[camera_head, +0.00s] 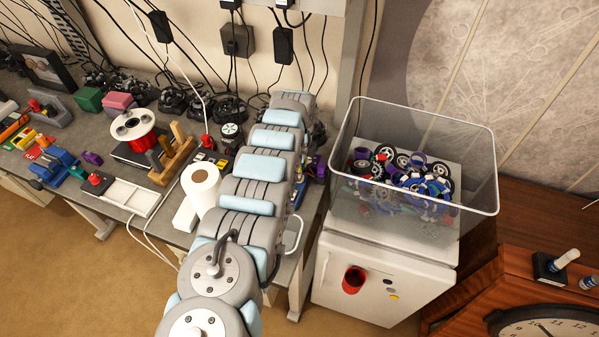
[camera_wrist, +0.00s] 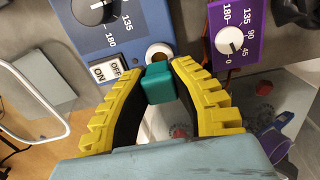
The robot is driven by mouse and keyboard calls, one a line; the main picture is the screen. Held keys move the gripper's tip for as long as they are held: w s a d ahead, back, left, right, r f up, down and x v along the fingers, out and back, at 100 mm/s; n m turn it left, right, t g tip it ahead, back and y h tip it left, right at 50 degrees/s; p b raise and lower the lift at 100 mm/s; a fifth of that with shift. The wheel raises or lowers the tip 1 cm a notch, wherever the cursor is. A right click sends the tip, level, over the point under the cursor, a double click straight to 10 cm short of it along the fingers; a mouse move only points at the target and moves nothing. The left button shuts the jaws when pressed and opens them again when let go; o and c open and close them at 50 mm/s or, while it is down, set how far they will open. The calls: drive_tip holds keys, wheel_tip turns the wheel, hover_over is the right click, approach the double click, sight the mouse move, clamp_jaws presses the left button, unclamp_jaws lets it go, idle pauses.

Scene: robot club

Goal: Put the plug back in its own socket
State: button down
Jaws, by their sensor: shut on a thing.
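In the wrist view my gripper (camera_wrist: 164,74) has its two yellow toothed fingers closed on a teal block-shaped plug (camera_wrist: 158,84). A blue box (camera_wrist: 125,32) with a black dial and an ON/OFF switch lies just beyond. Its round, pale-rimmed socket (camera_wrist: 160,53) is directly above the plug in the picture. The plug's top edge overlaps the lower rim; I cannot tell whether they touch. A purple box (camera_wrist: 238,18) with a white dial is to the right. In the head view my arm hides the gripper and plug.
The crowded workbench (camera_head: 128,172) holds a red spool (camera_head: 134,130), a white roll (camera_head: 201,185) and a wooden stand (camera_head: 172,154) left of my arm. A clear bin (camera_head: 470,165) of wheels and parts stands right, on a white cabinet (camera_head: 420,285). Cables hang behind.

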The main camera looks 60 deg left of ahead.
drive_tip(key=shift+r, duration=0.15)
drive_tip(key=shift+r+p, duration=1.65)
